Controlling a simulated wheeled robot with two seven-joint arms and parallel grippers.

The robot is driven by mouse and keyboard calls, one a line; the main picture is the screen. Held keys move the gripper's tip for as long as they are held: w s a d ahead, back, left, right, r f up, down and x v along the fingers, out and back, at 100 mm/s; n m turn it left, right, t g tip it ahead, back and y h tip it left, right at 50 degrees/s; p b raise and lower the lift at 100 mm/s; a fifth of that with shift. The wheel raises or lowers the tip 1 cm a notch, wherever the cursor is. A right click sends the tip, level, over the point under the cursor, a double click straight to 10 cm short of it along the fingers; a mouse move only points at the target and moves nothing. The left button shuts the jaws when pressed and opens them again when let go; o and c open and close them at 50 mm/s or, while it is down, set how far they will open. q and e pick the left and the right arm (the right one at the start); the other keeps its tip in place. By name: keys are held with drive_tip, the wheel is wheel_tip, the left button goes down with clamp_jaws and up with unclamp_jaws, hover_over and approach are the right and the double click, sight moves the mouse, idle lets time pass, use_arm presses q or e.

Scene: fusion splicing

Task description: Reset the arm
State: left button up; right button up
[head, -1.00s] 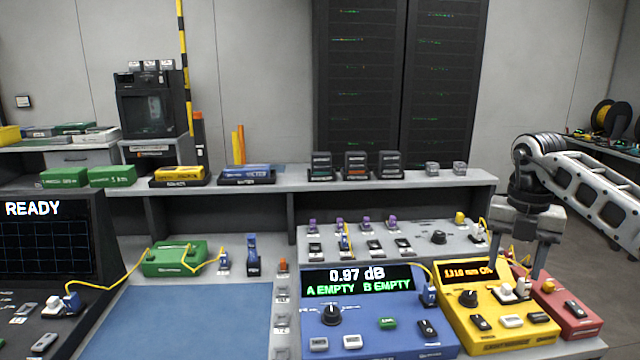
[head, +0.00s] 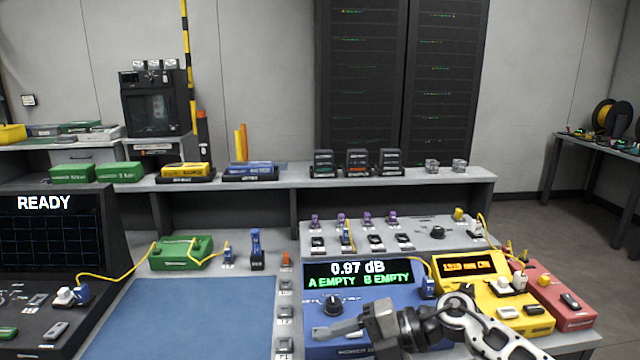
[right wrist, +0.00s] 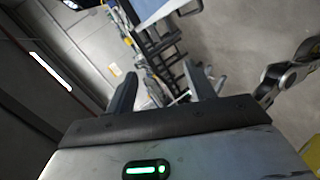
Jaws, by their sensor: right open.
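My right arm reaches in from the lower right of the head view. Its gripper (head: 338,332) points left in front of the blue power meter (head: 317,352) and covers part of its front panel. In the right wrist view the two dark fingers stand apart with nothing between them, so the right gripper (right wrist: 163,78) is open and empty. Behind the fingers that view shows grey floor and blurred dark frames. My left gripper is in neither view.
The yellow unit (head: 476,292) and the red unit (head: 562,302) stand right of the blue meter. A blue mat (head: 185,318) lies clear at left, beside a black screen reading READY (head: 45,235). A green box (head: 182,252) with a yellow cable sits behind the mat.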

drive_tip(key=s+a+r+m+t+y, duration=0.1)
drive_tip(key=s+a+m+t+y, duration=0.25)
drive_tip(key=m+t+y, duration=0.2)
drive_tip(key=s+d+f+m+t+h, duration=0.5)
drive_tip(key=d+f+m+t+h, duration=0.65)
drive_tip(key=m, duration=0.85)
drive_tip(key=s+d+f+m+g+h, duration=0.1)
drive_tip(key=s+f+m+g+h, duration=0.1)
drive_tip(key=s, duration=0.3)
drive_tip(key=s+d+f+m+g+h, duration=0.2)
drive_tip(key=s+f+g, duration=0.2)
drive_tip(key=s+g, duration=0.1)
drive_tip(key=shift+s+d+f+m+h, duration=0.3)
drive_tip(key=shift+s+f+m, duration=0.1)
drive_tip(key=shift+s, duration=0.4)
